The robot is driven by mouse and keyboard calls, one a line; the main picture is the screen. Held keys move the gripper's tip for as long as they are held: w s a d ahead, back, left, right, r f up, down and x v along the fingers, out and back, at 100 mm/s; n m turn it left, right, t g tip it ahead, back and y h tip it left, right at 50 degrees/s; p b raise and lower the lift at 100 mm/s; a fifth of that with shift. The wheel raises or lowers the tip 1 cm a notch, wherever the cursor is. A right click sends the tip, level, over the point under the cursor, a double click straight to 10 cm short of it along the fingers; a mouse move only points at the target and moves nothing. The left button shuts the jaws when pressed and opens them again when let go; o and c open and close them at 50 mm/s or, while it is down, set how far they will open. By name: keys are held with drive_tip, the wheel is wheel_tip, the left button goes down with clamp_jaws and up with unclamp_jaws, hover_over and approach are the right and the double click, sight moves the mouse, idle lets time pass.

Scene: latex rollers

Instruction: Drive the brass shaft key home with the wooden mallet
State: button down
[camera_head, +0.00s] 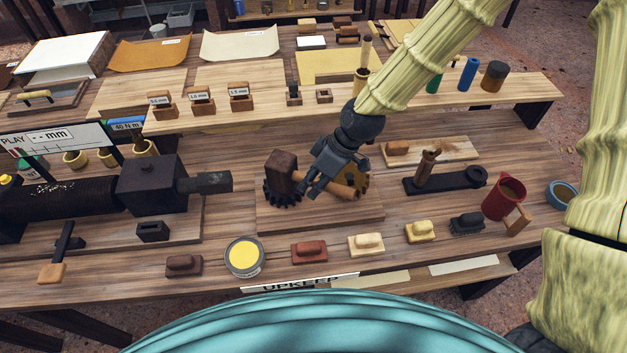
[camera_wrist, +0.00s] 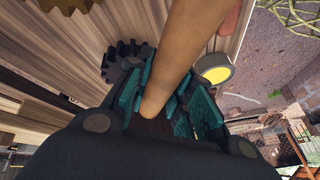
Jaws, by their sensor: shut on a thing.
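The wooden mallet has a dark brown block head (camera_head: 281,172) and a tan handle (camera_head: 340,190). My gripper (camera_head: 318,183) is shut on the handle, with the head to its left, above a black gear (camera_head: 284,194). A brass gear (camera_head: 360,179) stands to the right, partly behind the gripper. The black gear (camera_wrist: 122,62) also shows in the wrist view. I cannot make out the brass shaft key; the mallet and gripper cover part of the gears.
The gears are on a wooden board (camera_head: 320,219). A black machine (camera_head: 150,183) stands left, a black base with a wooden-handled post (camera_head: 425,170) right. An open yellow tin (camera_head: 244,257) and several brushes line the front edge. A red mug (camera_head: 503,199) stands at the right.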

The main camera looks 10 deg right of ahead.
drive_tip(key=shift+f, duration=0.15)
idle(0.3)
drive_tip(key=shift+r+p, duration=1.25)
drive_tip(key=shift+r, duration=0.3)
drive_tip(key=shift+f, duration=0.1)
drive_tip(key=shift+w+f+b, duration=0.1)
drive_tip(key=shift+f+b, duration=0.65)
drive_tip(key=shift+f, duration=0.8)
drive_tip(key=shift+r+p, duration=1.15)
drive_tip(key=shift+r, duration=0.35)
